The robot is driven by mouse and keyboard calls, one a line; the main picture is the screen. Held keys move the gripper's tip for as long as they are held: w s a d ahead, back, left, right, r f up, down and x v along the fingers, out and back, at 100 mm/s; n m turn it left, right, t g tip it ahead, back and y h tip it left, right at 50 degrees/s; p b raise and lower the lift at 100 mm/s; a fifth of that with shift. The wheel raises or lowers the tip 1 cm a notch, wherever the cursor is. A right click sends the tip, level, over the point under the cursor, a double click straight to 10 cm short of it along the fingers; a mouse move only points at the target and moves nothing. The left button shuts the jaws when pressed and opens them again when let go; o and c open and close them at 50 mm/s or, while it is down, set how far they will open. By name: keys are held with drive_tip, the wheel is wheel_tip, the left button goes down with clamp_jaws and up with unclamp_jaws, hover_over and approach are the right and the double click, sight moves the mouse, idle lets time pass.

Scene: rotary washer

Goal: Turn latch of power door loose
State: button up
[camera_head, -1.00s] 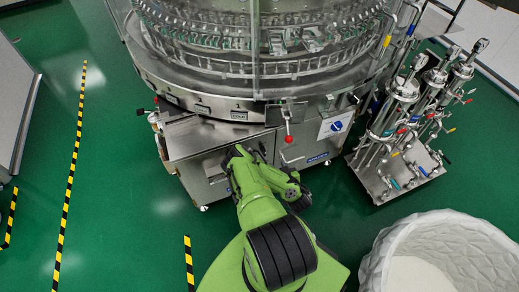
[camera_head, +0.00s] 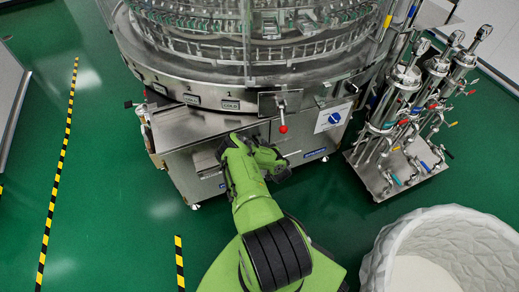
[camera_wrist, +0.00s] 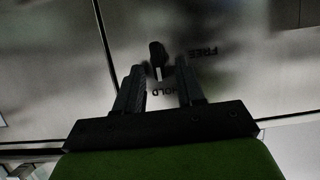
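The latch (camera_wrist: 157,54) is a small dark knob on a grey metal panel (camera_wrist: 235,75) in the wrist view. The upside-down words FREE and HOLD are printed beside it. My gripper (camera_wrist: 160,74) is open, with one black finger to each side of the latch's line. The knob shows between and just beyond the fingertips. I cannot tell whether either finger touches it. In the head view my green arm reaches to the front of the washer's steel cabinet (camera_head: 185,130) and hides the latch and the fingers.
The round rotary washer (camera_head: 250,50) rises above the cabinet. A red-knobbed lever (camera_head: 283,128) and a blue dial (camera_head: 335,118) are right of my arm. A steel stand with cylinders (camera_head: 400,150) and a white tub (camera_head: 430,245) stand at right.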

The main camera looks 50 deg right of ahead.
drive_tip(key=shift+w, duration=0.1)
drive_tip(key=shift+c, duration=0.3)
clamp_jaws()
drive_tip(key=n+h, duration=0.1)
drive_tip(key=n, duration=0.1)
drive_tip(key=a+n+g+h+b, duration=0.1)
drive_tip(key=n, duration=0.1)
drive_tip(key=n+h+b, duration=0.1)
drive_tip(key=n, duration=0.1)
drive_tip(key=shift+w+a+f+g+h, duration=0.15)
drive_tip(key=shift+w+f+g+h, duration=0.15)
drive_tip(key=shift+f+h, duration=0.1)
drive_tip(key=shift+w+a+f+n+h+p, duration=0.15)
drive_tip(key=shift+n+h, duration=0.4)
drive_tip(key=shift+n, duration=0.55)
drive_tip(key=shift+a+f+n+h+p, duration=0.1)
drive_tip(key=shift+f+n+h+p, duration=0.3)
drive_tip(key=shift+n, duration=0.7)
drive_tip(key=shift+w+a+f+n+h, duration=0.1)
drive_tip(key=shift+n+h, duration=0.55)
drive_tip(key=shift+n, duration=0.45)
drive_tip(key=shift+d, duration=0.1)
